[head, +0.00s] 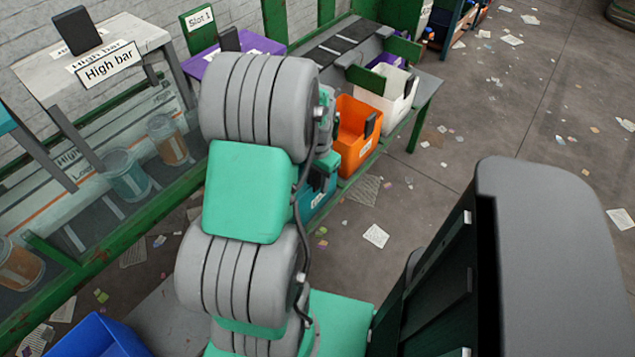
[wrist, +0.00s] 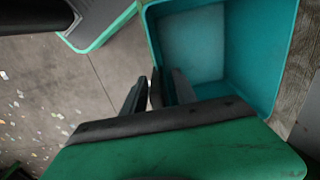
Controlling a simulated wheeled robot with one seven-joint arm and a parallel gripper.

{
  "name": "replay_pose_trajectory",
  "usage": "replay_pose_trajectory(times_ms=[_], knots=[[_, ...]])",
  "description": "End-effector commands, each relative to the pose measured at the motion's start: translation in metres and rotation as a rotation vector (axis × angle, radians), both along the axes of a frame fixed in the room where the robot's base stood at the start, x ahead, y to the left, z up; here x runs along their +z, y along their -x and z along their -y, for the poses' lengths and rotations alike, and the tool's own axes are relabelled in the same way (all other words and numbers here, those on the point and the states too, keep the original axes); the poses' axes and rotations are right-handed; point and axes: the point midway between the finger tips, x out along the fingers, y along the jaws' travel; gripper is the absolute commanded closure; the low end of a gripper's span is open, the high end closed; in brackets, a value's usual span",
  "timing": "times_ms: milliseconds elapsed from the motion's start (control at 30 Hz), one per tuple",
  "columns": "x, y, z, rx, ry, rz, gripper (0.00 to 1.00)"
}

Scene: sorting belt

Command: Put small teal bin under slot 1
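The small teal bin (wrist: 263,55) fills the upper right of the wrist view, empty inside, with its open top towards the camera. In the head view the teal bin (head: 318,196) shows only in part, behind my arm and beside the orange bin. My arm also hides the gripper's fingertips there. The slot 1 sign (head: 201,19) stands on a green board at the back, above a purple chute (head: 208,62). The place below that chute is largely hidden by my arm.
An orange bin (head: 353,158) and a white bin (head: 372,103) stand in a row along the green-framed bench. A transparent panel with a green rail (head: 95,235) runs at the left. A blue bin (head: 95,340) is at the bottom left. Open floor with scattered paper lies right.

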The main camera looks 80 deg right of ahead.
Motion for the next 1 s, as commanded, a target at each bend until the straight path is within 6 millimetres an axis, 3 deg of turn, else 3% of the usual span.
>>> replay_pose_trajectory(times_ms=[300, 433, 600, 1000], knots=[[0.081, 0.0, 0.001, 0.0, 0.004, 0.0, 0.66], [0.102, 0.0, 0.0, 0.0, 0.002, 0.0, 0.66], [0.111, 0.0, 0.0, 0.0, 0.0, 0.0, 0.66], [0.111, 0.0, 0.0, 0.0, 0.0, 0.0, 0.66]])
